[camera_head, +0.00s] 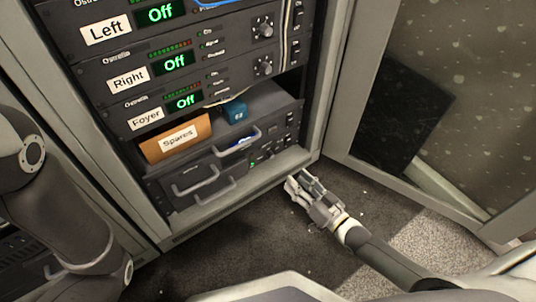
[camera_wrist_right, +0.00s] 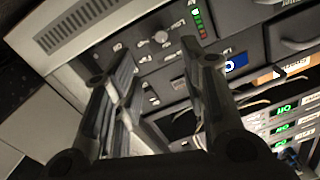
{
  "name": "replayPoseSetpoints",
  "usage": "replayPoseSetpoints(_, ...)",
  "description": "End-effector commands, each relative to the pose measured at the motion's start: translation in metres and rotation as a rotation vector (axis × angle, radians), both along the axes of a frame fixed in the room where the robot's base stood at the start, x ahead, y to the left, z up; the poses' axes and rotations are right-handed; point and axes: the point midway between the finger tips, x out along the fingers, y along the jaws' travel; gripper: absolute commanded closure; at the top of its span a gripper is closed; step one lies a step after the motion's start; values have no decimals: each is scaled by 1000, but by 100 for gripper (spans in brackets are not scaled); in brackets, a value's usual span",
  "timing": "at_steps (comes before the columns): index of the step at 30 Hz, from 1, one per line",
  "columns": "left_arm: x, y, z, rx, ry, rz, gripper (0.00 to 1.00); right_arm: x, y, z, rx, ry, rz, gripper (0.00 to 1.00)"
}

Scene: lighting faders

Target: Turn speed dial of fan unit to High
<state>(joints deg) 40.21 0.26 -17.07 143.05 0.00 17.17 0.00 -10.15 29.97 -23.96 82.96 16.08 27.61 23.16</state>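The unit at the bottom of the rack (camera_head: 284,140), which seems to be the fan unit, has small controls and a green light on its dark front. In the right wrist view its panel (camera_wrist_right: 150,60) carries a round grey knob (camera_wrist_right: 160,37), likely the speed dial, beside a column of green lights (camera_wrist_right: 197,22). The dial's setting and labels are too small to read. My right gripper (camera_head: 298,180) is just in front of the rack's lower right edge. In its wrist view the fingers (camera_wrist_right: 160,48) are apart, with the knob between them and nothing held. My left gripper is out of view.
Above are amplifier units labelled Left (camera_head: 105,31), Right (camera_head: 128,78) and Foyer (camera_head: 146,118), each showing green "Off". An orange Spares box (camera_head: 160,149) sits beneath them. An open glass door (camera_head: 425,85) stands at the right. The carpet (camera_head: 270,240) before the rack is clear.

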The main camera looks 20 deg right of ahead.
Motion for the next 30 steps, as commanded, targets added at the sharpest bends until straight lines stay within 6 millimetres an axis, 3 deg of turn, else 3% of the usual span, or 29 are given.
replayPoseSetpoints(12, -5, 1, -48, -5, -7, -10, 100, 63, 28, -4, 3, -8, 0, 61)
replayPoseSetpoints(18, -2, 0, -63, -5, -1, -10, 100, 87, 37, -2, 1, -6, -1, 61)
replayPoseSetpoints(30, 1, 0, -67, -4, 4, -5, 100, 98, 42, 1, 2, -4, 0, 61)
